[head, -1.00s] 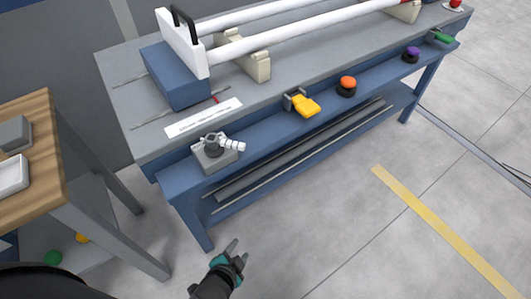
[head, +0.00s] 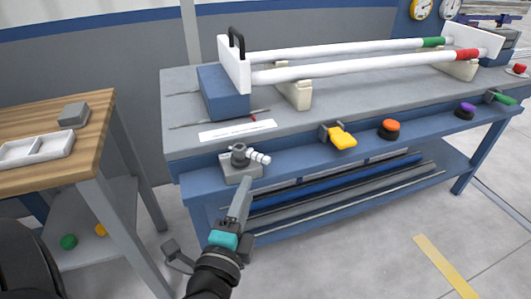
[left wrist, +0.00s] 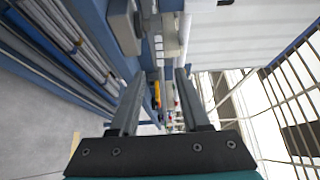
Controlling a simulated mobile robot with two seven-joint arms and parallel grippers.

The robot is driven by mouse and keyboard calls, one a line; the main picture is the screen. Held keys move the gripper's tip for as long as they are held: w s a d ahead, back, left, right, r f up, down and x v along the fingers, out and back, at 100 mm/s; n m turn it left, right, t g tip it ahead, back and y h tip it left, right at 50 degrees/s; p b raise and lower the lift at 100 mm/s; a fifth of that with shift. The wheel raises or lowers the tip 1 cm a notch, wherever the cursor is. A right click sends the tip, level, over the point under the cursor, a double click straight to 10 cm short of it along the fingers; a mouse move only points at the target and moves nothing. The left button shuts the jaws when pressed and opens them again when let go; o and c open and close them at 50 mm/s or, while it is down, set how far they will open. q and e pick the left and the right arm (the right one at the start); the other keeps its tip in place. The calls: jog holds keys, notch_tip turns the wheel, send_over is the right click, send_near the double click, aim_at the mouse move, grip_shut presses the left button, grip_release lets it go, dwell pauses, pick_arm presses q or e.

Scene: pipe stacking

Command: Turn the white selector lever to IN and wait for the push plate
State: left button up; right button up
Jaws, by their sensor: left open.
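The white ribbed selector lever (head: 260,157) sticks out to the right from a round grey knob on a grey base (head: 240,172) at the bench's front left. No IN mark is legible. My left gripper (head: 246,183) is just below and in front of the base, apparently apart from the lever. In the left wrist view its two fingers (left wrist: 158,76) stand apart with nothing between them. A white upright plate (head: 233,68) with a black handle, likely the push plate, stands at the blue block (head: 222,95), by the pipes' left ends. My right gripper is not in view.
Two white pipes (head: 350,68) lie on cream supports (head: 295,92). A yellow paddle (head: 342,138), an orange button (head: 390,129) and a purple button (head: 465,110) line the front ledge. A wooden table (head: 90,115) with a white tray stands left.

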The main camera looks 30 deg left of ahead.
aim_at(261, 155)
pick_arm(q)
jog(key=p+x, duration=0.2)
jog(key=x, duration=0.5)
jog(key=shift+w+a+r+p, duration=0.15)
jog(key=shift+w+p, duration=0.1)
jog(key=shift+p, duration=0.15)
jog(key=x, duration=0.5)
jog(key=shift+w, duration=0.4)
jog(key=shift+x, duration=0.75)
jog(key=shift+a, duration=0.1)
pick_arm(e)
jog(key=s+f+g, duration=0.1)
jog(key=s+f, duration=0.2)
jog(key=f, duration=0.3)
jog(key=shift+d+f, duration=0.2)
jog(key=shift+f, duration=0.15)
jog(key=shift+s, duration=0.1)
pick_arm(q)
grip_shut()
